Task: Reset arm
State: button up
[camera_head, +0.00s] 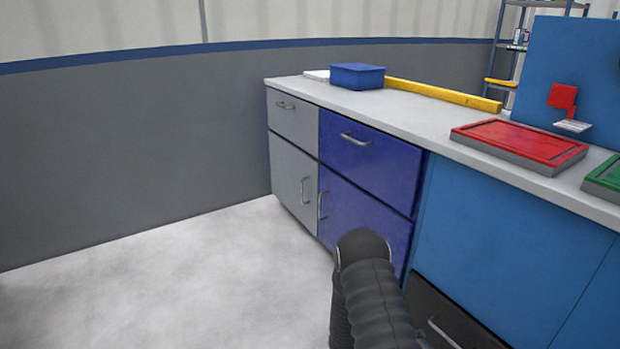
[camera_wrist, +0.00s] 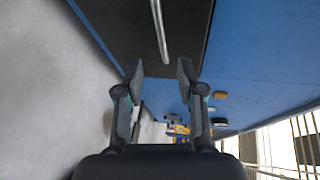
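My gripper (camera_wrist: 160,70) shows in the wrist view with its two fingers spread apart and nothing between them. A dark drawer front with a metal handle (camera_wrist: 159,30) lies beyond the fingertips in that view. In the head view my arm rises from the bottom middle as a dark ribbed shape, and my gripper does not show there. No pipe can be made out in either view.
A workbench (camera_head: 420,121) with grey, dark blue and light blue fronts runs along the right. On it are a blue box (camera_head: 357,76), a yellow bar (camera_head: 440,93), a red tray (camera_head: 520,140) and a green tray (camera_head: 606,176). The floor (camera_head: 170,285) at left is clear.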

jog(key=s+f+m+g+y, duration=0.2)
jog(key=s+m+g, duration=0.2)
jog(key=s+m, duration=0.35)
jog(key=s+a+r+m+g+y, duration=0.3)
jog(key=s+a+r+m, duration=0.15)
jog(key=m, duration=0.45)
jog(key=s+a+r+m+t+y, duration=0.3)
jog(key=s+a+r+m, duration=0.1)
jog(key=r, duration=0.9)
jog(key=s+a+r+m+t+y, duration=0.4)
jog(key=a+r+m, duration=0.2)
jog(key=r+m, duration=0.3)
jog(key=s+a+r+m+t+y, duration=0.3)
jog(key=r+m, duration=0.4)
jog(key=r, duration=0.9)
jog(key=shift+s+a+r+t+y, duration=0.35)
jog(key=shift+s+a+t, duration=0.35)
jog(key=shift+s+a, duration=0.35)
jog(key=shift+d, duration=0.15)
